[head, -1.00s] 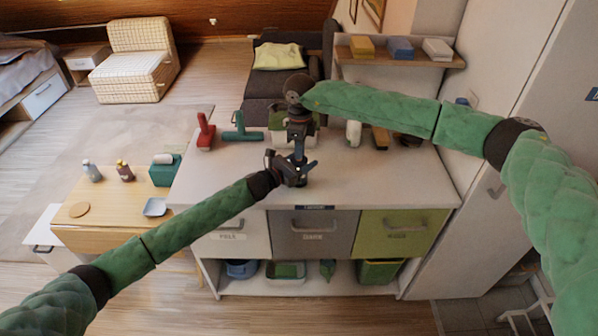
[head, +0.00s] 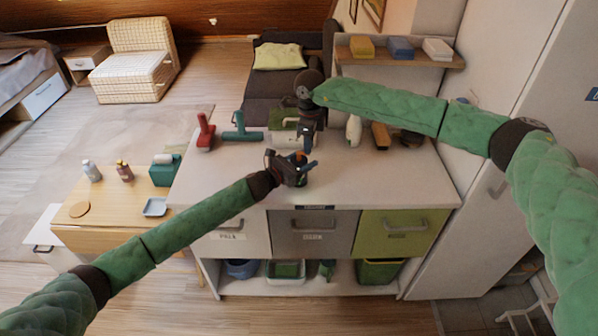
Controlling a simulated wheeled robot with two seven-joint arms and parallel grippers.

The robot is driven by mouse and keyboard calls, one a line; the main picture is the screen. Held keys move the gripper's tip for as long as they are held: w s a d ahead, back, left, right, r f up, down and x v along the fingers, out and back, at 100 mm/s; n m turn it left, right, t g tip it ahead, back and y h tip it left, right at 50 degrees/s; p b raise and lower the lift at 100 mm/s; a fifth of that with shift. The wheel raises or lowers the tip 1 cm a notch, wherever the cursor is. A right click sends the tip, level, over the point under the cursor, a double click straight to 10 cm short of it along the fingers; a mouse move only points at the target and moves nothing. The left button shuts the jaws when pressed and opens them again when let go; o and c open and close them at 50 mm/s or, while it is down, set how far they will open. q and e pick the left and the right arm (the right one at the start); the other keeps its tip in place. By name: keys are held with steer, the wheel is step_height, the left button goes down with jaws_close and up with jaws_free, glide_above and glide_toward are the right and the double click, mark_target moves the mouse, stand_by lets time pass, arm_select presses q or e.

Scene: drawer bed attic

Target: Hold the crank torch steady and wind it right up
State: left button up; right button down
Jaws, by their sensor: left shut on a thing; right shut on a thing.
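The crank torch (head: 300,159) stands on the top of the white cabinet, near its front edge, and shows as a small dark shape with an orange and green part. My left gripper (head: 298,175) comes in from the front left and is shut around the torch low down. My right gripper (head: 307,151) points down from above and behind, and is shut at the torch's top, on what looks like its crank. The grippers hide most of the torch, and the crank itself is too small and covered to make out clearly.
A white bottle (head: 354,130) and a brown block (head: 380,136) stand at the back right. The cabinet top (head: 400,185) is bare at front right and left.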

steer(key=shift+f, duration=0.1)
steer(key=c, duration=1.3)
jaws_free()
step_height(320, 180, up, 12)
steer(key=shift+w+r, duration=0.1)
